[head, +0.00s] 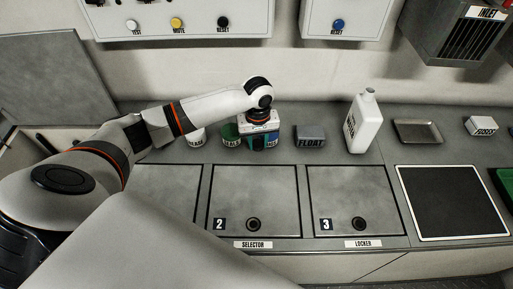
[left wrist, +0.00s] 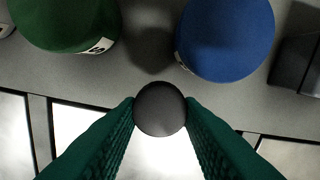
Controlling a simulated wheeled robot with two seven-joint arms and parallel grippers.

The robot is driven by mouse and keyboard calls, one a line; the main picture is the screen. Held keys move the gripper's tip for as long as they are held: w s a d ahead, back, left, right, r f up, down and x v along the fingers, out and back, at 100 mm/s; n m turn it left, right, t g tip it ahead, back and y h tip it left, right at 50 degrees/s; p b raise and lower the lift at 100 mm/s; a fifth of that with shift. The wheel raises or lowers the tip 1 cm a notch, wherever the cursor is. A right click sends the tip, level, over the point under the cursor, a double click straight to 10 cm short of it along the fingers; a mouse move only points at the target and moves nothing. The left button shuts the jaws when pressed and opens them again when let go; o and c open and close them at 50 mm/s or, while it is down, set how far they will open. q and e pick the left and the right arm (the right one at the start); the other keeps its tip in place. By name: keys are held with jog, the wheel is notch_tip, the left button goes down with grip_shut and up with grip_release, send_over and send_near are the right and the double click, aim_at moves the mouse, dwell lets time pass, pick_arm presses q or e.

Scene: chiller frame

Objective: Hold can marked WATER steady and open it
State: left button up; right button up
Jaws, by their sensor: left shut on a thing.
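Several cans stand in a row at the back of the counter. A white can (head: 196,136) is on the left, with a green can (head: 230,135) beside it, also in the left wrist view (left wrist: 65,20). A blue can shows in the left wrist view (left wrist: 228,38), on the right; in the head view my gripper mostly covers it. The can labels are too small or hidden for me to read WATER. My left gripper (left wrist: 160,110) is shut on a dark round thing (left wrist: 160,108), in front of the green and blue cans and apart from both. My right gripper is not in view.
A grey FLOAT block (head: 311,135), a white bottle (head: 364,124) and a shallow tray (head: 418,131) stand to the right. Hatch 2 (head: 232,190) and hatch 3 (head: 335,185) are closed in front. A dark mat (head: 455,203) lies at right. Button panels hang above.

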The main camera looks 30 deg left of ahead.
aim_at(258, 144)
pick_arm(q)
notch_tip(258, 144, down, 4)
jog(key=shift+f+b, duration=0.15)
jog(key=shift+b, duration=0.15)
jog(key=o, duration=1.1)
jog(key=shift+f, duration=0.1)
jog(key=shift+c, duration=0.2)
notch_tip(258, 144, up, 12)
jog(key=shift+r+p, duration=0.2)
jog(key=shift+p, duration=0.6)
jog(key=shift+f, duration=0.1)
